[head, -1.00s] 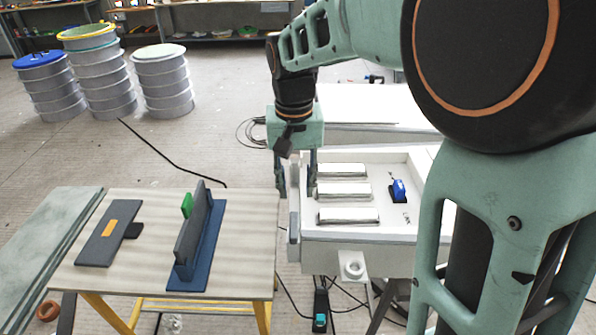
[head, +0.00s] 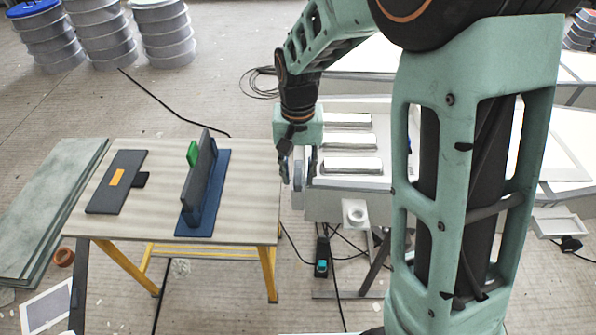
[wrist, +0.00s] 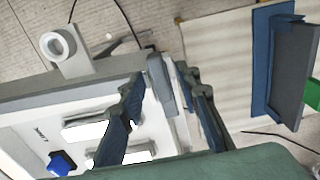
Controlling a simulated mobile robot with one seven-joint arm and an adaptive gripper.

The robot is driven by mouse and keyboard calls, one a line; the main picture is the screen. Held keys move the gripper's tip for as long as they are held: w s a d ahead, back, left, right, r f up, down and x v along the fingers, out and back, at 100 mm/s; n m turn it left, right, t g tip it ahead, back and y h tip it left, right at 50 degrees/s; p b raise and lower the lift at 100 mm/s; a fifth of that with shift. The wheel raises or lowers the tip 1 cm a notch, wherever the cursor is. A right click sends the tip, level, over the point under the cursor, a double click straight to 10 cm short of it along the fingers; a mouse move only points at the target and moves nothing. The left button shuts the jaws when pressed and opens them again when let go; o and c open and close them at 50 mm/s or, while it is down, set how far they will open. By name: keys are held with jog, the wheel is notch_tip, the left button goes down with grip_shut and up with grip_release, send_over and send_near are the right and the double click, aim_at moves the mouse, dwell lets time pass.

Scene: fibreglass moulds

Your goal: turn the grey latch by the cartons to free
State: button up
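The grey latch (wrist: 162,85) is a long grey bar on the edge of the white tray (wrist: 60,98) in the wrist view. My gripper (wrist: 165,78) is open, with one finger on each side of the bar. I cannot tell whether either finger touches it. In the head view my gripper (head: 297,178) points down at the tray's left wall, and its fingers hide most of the latch there. Several pale blocks, perhaps the cartons, lie in the tray; one shows at the front (head: 350,166).
A wooden table (head: 250,190) stands left of the tray, carrying a dark upright board on a blue base (head: 215,200) and a dark plate with an orange patch (head: 112,195). A blue knob (wrist: 62,163) sits in the tray. A white ring fitting (head: 355,212) projects from its front.

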grip_shut()
jog(key=shift+n, duration=0.3)
dwell(0.4)
jog(key=n, duration=0.2)
jog(key=shift+n, duration=0.4)
jog(key=n, duration=0.3)
jog(key=shift+n, duration=0.4)
jog(key=n+p, duration=0.1)
jog(key=n, duration=0.4)
jog(key=n+p, duration=0.1)
jog(key=n, duration=0.4)
jog(key=shift+n+p, duration=0.3)
